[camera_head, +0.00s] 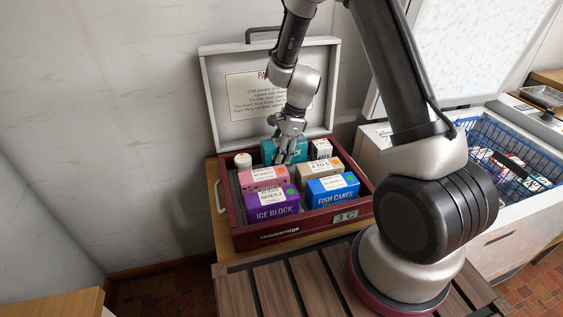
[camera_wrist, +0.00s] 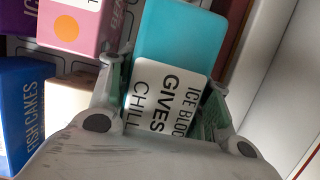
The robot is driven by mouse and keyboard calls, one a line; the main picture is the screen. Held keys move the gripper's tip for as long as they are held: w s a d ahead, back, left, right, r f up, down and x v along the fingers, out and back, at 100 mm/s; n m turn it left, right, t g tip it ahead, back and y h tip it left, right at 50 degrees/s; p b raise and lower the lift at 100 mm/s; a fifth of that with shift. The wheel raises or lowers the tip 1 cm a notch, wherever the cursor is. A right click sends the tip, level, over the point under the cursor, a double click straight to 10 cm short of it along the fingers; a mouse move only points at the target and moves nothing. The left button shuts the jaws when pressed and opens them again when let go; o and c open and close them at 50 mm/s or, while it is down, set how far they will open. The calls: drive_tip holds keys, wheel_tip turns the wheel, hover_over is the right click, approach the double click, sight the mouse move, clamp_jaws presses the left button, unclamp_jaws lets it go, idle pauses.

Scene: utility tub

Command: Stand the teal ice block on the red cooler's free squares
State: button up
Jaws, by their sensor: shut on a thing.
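The teal ice block (camera_head: 270,150) is in my gripper (camera_head: 286,150) at the back of the open red cooler (camera_head: 300,228). In the wrist view, the teal ice block (camera_wrist: 180,40) lies between the two fingers of my gripper (camera_wrist: 160,95), which is shut on it. Its white label faces the wrist camera. The block's lower part is hidden in the head view by my fingers and the boxes in front, so I cannot tell if it touches the cooler floor.
In the cooler stand a purple ice block (camera_head: 272,208), a pink box (camera_head: 262,178), a blue fish cakes box (camera_head: 332,190), a beige box (camera_head: 320,171), a small white box (camera_head: 321,149) and a white-capped container (camera_head: 243,161). The raised lid (camera_head: 225,100) stands behind. A blue wire basket (camera_head: 490,135) is right.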

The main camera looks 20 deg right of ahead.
drive_tip(key=shift+f, duration=1.8)
drive_tip(key=o, duration=1.1)
drive_tip(key=shift+f, duration=0.15)
